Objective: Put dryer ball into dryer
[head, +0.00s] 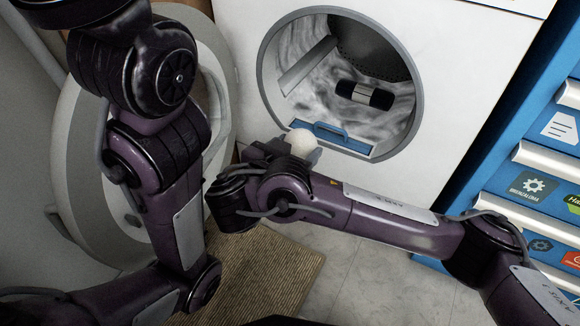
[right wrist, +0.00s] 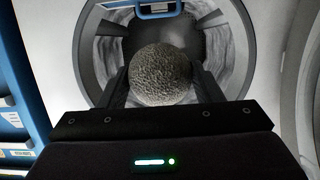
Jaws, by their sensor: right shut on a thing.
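The dryer ball (head: 302,142) is pale and round in the head view, just in front of the lower left of the dryer's round opening. My right gripper (head: 284,146) is shut on it. In the right wrist view the ball (right wrist: 161,74) looks grey and rough, between the two dark fingers, with the drum behind it. The dryer (head: 455,75) is white, with a grey ring around its open drum (head: 315,95). Its round door (head: 75,125) stands open at the left. My left arm crosses in front of the door; its gripper is out of view.
A dark item with a pale band (head: 365,95) is inside the drum. A blue part with a handle (head: 330,132) sits at the opening's lower lip. A blue tool chest (head: 530,150) with white drawer edges stands at the right. A brown mat (head: 265,275) lies on the floor.

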